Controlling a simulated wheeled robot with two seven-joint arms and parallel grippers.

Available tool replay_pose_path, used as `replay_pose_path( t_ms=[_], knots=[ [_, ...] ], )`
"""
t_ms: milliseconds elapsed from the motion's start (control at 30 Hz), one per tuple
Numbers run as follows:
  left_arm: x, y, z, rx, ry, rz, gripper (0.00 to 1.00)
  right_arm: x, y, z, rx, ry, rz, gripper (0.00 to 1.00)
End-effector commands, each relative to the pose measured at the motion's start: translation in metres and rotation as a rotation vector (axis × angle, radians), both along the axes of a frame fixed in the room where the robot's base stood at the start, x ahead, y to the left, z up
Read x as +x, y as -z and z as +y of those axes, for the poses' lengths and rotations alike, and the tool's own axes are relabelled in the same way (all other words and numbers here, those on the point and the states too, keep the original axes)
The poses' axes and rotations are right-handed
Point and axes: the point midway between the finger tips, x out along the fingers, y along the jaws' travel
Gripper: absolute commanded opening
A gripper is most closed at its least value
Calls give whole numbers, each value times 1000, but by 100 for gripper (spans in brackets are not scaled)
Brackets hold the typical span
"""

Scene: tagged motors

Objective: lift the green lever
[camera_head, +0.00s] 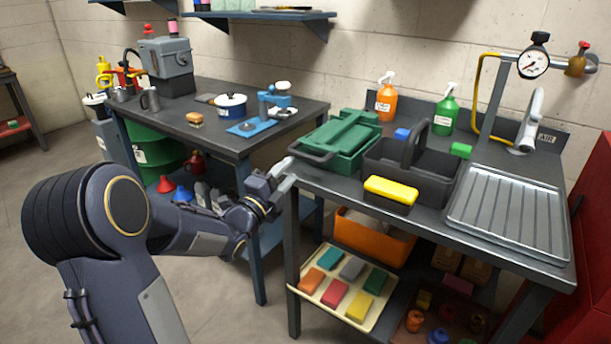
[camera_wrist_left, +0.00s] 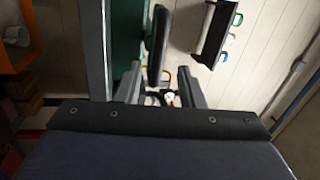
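A green toolbox (camera_head: 352,138) stands at the left end of the right-hand workbench. A dark bar handle (camera_head: 312,153) sticks out from its near left side; I cannot make out a separate green lever. In the left wrist view the dark handle (camera_wrist_left: 159,45) runs between my finger lines, with the green box side (camera_wrist_left: 125,40) to its left. My left gripper (camera_head: 283,170) is at the bench's left edge, just below and left of the handle. In the left wrist view its two fingers (camera_wrist_left: 162,82) are apart, so it is open; contact with the handle is unclear. My right gripper is out of view.
A dark caddy (camera_head: 412,165) with a yellow sponge (camera_head: 391,189) stands right of the toolbox. A ribbed metal tray (camera_head: 508,210) lies farther right. Orange (camera_head: 386,104) and green (camera_head: 445,115) spray bottles stand behind. A gap separates this bench from the left bench (camera_head: 215,140).

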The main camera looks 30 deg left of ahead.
Motion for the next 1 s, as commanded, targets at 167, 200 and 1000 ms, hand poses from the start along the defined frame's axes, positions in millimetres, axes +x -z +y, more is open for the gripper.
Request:
replay_pose_path(
  t_ms=[167,200,1000],
  knots=[
    [9,5,-2,71,21,-55,35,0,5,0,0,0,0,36],
    [13,3,-3,74,22,-57,35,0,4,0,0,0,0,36],
    [77,-14,-8,68,19,-55,34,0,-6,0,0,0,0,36]
  ],
)
